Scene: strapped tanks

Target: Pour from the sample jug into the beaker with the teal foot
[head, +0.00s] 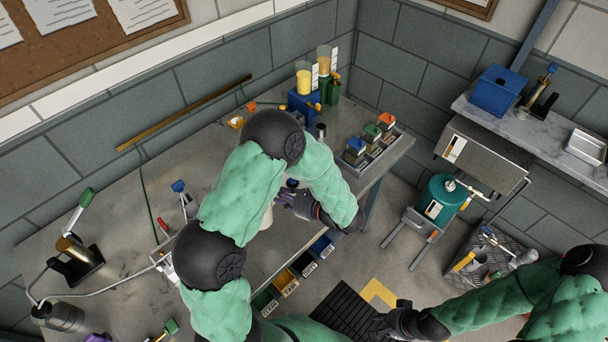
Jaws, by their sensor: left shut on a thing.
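My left gripper (285,200) is over the front part of the grey bench, partly behind my own green-sleeved arm. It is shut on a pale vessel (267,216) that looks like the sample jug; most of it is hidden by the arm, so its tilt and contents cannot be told. I cannot make out a beaker with a teal foot; the bench behind my arm is hidden. My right gripper (388,322) is low at the bottom, off the bench, above a dark grid mat; its fingers are too unclear to tell open from shut.
Yellow-filled cylinders (303,82) stand on blue and green bases at the bench's back. A tray (399,139) with coloured-lid boxes sits at its right end. Coloured bins (286,281) line the front edge. A strapped teal tank (445,197) stands on the floor at right.

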